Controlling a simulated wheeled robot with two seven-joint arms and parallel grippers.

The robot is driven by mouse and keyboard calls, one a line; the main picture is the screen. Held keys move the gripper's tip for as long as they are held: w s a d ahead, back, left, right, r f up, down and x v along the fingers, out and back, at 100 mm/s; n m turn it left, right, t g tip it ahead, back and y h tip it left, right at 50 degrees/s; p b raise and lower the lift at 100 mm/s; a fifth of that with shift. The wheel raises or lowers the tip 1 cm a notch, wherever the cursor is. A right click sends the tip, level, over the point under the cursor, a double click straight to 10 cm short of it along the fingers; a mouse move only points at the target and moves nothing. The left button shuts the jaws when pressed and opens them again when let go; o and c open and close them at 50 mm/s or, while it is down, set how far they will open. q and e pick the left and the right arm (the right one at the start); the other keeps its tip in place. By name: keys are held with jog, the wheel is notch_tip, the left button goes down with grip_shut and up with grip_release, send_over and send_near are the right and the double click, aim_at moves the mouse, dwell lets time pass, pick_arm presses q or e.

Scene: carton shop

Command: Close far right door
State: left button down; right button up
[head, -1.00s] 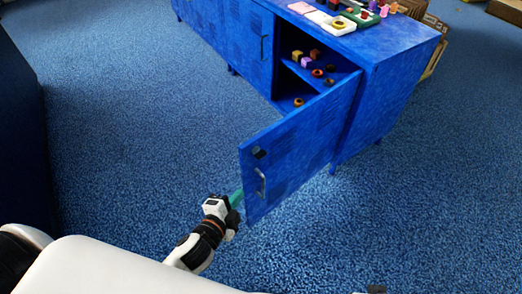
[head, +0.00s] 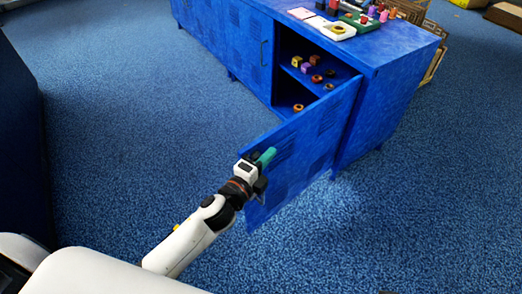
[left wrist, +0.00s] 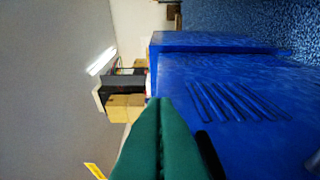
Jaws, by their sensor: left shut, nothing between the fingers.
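The far right door (head: 312,145) of the blue cabinet stands open, swung out toward me from its hinge at the cabinet's right end. My left gripper (head: 265,158), with green fingers, is shut and empty at the door's free edge, in front of the door face in the head view; whether it touches cannot be told. The arm hides the door's handle. In the left wrist view the shut green fingers (left wrist: 160,140) point along the slotted blue door (left wrist: 235,100). My right gripper is not in view.
The open compartment (head: 293,62) holds several small blocks and rings on its shelves. More small items and a white tray (head: 338,31) are on the cabinet top (head: 390,42). Blue carpet (head: 130,130) is clear left of the door. A dark blue side (head: 20,140) stands at far left.

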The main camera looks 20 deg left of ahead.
pick_arm(q)
jog(key=shift+w+a, duration=0.3)
jog(key=shift+a, duration=0.25)
jog(key=shift+w+a, duration=0.25)
jog(key=shift+a, duration=0.3)
